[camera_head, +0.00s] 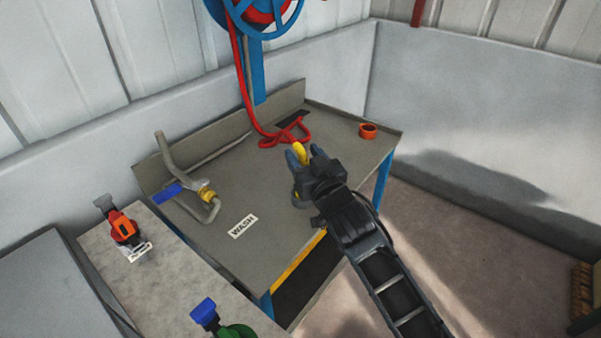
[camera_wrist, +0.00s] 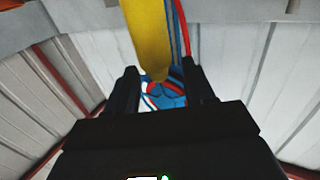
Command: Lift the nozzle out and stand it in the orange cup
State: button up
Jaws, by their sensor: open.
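The yellow nozzle (camera_head: 299,152) pokes up at the right part of the grey bench, beside my gripper (camera_head: 314,160). A blue-grey piece around its lower part is largely covered by my gripper, so how the nozzle is seated is hidden. In the wrist view the nozzle (camera_wrist: 148,38) is a large yellow shape at the top, lined up between the two black fingers of my gripper (camera_wrist: 163,82). The fingers are apart, and I cannot tell whether either touches it. The orange cup (camera_head: 368,130) stands empty-looking near the bench's back right corner, apart from my gripper.
A red hose (camera_head: 246,90) hangs from a blue reel (camera_head: 256,12) and lies looped on the bench (camera_head: 225,170) behind my gripper. A bent pipe with a blue-handled valve (camera_head: 178,190) lies at left. A "WASH" label (camera_head: 242,226) marks the bench front.

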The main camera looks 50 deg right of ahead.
aim_at(296, 144)
jog(key=shift+p+x, duration=0.3)
jog(key=shift+x, duration=1.25)
grip_shut()
